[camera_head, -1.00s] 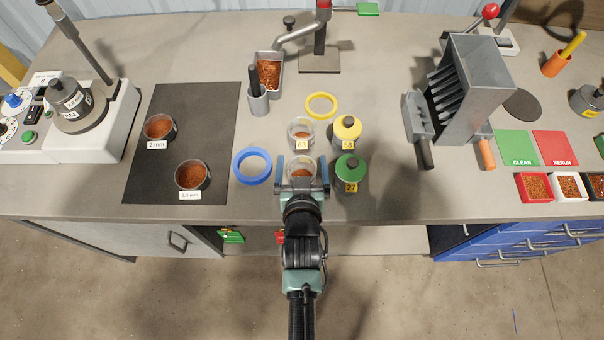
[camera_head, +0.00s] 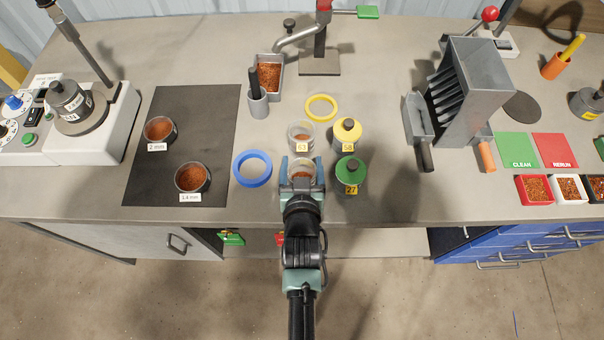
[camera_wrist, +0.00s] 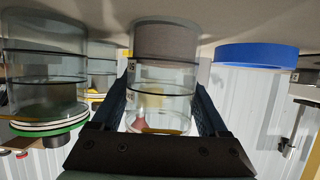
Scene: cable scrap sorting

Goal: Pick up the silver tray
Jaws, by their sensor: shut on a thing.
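A silver tray (camera_head: 280,82) holding copper-coloured granules lies toward the back of the bench, left of the red-topped stand. My gripper (camera_head: 301,172) is near the front edge, well apart from that tray. Its fingers are shut on a clear jar (camera_head: 301,165) with some reddish material inside. In the wrist view the jar (camera_wrist: 163,80) sits between both fingers. The silver tray cannot be made out in the wrist view.
A second clear jar (camera_head: 301,135), a yellow-lidded jar (camera_head: 347,133) and a green-lidded jar (camera_head: 351,171) stand close by. A blue ring (camera_head: 252,153) lies left, a yellow ring (camera_head: 321,96) behind. A grey cup (camera_head: 258,104) stands beside the tray. A metal splitter (camera_head: 470,90) stands right.

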